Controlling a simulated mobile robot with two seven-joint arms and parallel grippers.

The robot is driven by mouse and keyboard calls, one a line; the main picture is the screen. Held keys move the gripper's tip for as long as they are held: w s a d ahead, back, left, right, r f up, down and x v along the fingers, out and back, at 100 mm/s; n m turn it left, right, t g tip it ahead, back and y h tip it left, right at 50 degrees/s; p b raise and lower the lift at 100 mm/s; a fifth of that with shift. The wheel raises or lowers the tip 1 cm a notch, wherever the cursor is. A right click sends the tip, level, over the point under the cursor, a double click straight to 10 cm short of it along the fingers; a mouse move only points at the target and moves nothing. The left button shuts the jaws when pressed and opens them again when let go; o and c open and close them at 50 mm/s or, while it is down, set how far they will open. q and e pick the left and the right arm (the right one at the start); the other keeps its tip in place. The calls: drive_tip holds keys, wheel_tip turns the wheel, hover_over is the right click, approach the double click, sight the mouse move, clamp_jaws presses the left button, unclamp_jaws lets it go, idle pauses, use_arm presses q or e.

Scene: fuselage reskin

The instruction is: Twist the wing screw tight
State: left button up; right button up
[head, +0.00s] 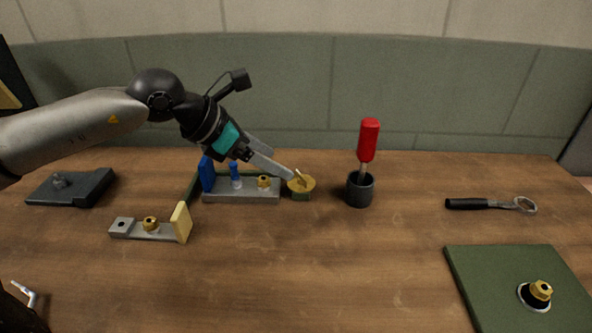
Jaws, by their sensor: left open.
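A brass wing screw (303,183) with a round head and a raised wing sits on a small green block at the right end of a grey fixture bar (240,196). My left gripper (286,174) reaches in from the upper left, with its fingertips at the left side of the wing screw. It is open. I cannot tell whether the fingers touch the wing or straddle it.
The fixture bar carries a blue block, a blue-topped pin (236,175) and a brass nut (264,182). A red-handled screwdriver (369,140) stands in a dark cup (360,190) close on the right. The front middle is clear.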

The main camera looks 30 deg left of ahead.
sight(301, 175)
use_arm(q)
drive_tip(key=x, duration=0.5)
drive_tip(key=shift+w+d+f, duration=0.1)
drive_tip(key=shift+w+d, duration=0.05)
drive_tip(key=shift+d, duration=0.05)
drive_tip(key=shift+w+d+f+b, duration=0.25)
drive_tip(key=shift+w+f+b, duration=0.05)
drive_tip(key=shift+w+f, duration=0.1)
drive_tip(key=shift+f, duration=0.1)
clamp_jaws()
use_arm(e)
drive_tip(key=shift+w+a+r, duration=0.25)
drive_tip(key=shift+w+a, duration=0.05)
drive_tip(key=shift+w, duration=0.2)
